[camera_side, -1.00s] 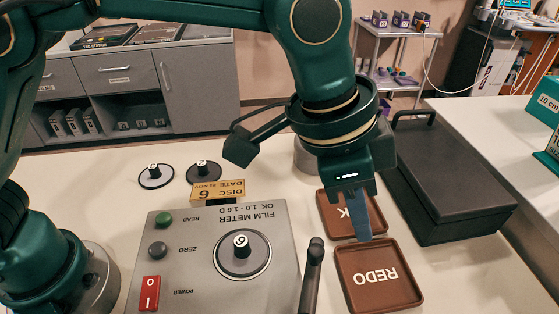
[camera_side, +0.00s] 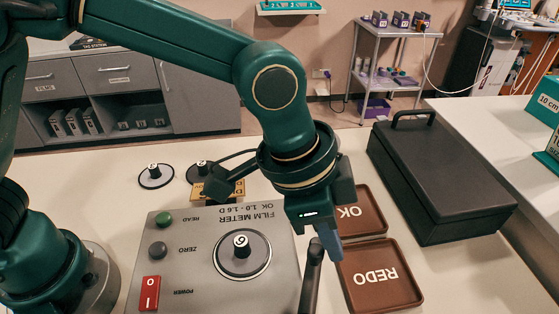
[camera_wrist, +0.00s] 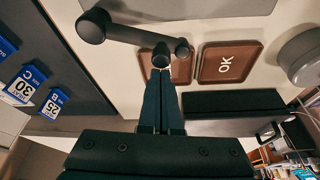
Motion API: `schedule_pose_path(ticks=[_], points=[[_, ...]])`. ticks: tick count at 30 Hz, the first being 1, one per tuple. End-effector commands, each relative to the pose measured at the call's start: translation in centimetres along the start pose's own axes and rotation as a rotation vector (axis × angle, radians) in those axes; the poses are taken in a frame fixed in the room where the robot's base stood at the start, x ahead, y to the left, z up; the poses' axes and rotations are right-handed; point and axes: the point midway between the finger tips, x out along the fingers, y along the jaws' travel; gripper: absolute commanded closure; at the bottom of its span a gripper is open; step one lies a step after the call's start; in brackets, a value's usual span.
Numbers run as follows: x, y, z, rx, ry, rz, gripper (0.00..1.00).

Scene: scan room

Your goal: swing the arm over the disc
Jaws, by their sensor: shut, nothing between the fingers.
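The film meter (camera_side: 185,290) is a grey box with a round disc (camera_side: 262,267) on its top, white-rimmed and dark, with a numbered knob. A black meter arm (camera_side: 311,280) stands at the meter's right edge, to the right of the disc and not over it. The meter arm also shows in the wrist view (camera_wrist: 130,33), with rounded ends. My gripper (camera_side: 335,250) is shut and empty, just right of the meter arm's top end. In the wrist view my gripper (camera_wrist: 161,72) points at a black knob. I cannot tell whether they touch.
A brown REDO tray (camera_side: 378,292) and a brown OK tray (camera_side: 368,228) lie right of the meter. A black case (camera_side: 440,185) stands behind them.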

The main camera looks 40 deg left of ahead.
Motion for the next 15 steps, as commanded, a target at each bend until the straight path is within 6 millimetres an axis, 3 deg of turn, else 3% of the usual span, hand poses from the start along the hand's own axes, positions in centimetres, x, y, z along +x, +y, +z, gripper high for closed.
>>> schedule_pose_path(ticks=[15], points=[[-0.13, -0.12, 0.32, -0.035, 0.000, -0.013, 1.00]])
